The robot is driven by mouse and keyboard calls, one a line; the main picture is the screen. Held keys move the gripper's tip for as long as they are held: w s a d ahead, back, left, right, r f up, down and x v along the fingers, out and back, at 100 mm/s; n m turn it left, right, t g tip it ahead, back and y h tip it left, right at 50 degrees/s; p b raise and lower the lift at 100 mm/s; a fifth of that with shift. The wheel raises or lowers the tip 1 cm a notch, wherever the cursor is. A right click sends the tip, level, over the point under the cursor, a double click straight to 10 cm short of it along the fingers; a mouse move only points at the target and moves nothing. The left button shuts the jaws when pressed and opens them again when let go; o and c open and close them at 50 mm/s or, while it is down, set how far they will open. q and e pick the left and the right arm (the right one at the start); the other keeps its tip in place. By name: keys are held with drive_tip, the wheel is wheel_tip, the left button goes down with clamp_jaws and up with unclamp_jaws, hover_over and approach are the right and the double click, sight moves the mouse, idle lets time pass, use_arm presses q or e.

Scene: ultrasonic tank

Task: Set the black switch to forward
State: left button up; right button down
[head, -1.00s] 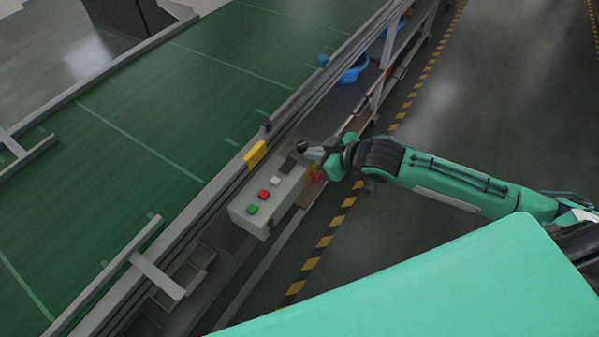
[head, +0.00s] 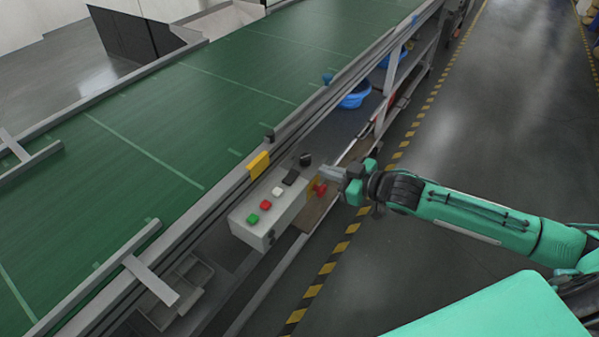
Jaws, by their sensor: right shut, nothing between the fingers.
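The grey control box (head: 262,229) is fixed to the side of the conveyor. The round black switch (head: 305,159) stands at the far end of its top, beyond a flat black rectangular part (head: 290,177). The switch is in plain view, but it is too small to tell which way it is set. My right gripper (head: 322,172) is shut and empty, just right of the box's far end. It is apart from the switch. My left gripper is not in view.
White (head: 278,192), red (head: 266,204) and green (head: 252,219) buttons line the box top. A green conveyor (head: 150,140) lies left. The floor (head: 480,130) at right is clear.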

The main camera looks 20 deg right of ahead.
drive_tip(key=p, duration=0.2)
hover_over(300, 180)
drive_tip(key=shift+s+a+f, duration=0.15)
drive_tip(key=shift+s+f, duration=0.05)
drive_tip(key=shift+f, duration=0.25)
drive_tip(key=shift+s+a+f, duration=0.1)
drive_tip(key=shift+s+f, duration=0.05)
drive_tip(key=shift+f, duration=0.3)
drive_tip(key=f, duration=0.2)
drive_tip(key=f+p, duration=0.1)
drive_tip(key=shift+w+f, duration=0.2)
drive_tip(key=shift+w, duration=0.1)
drive_tip(key=shift+d+f, duration=0.1)
drive_tip(key=shift+f, duration=0.45)
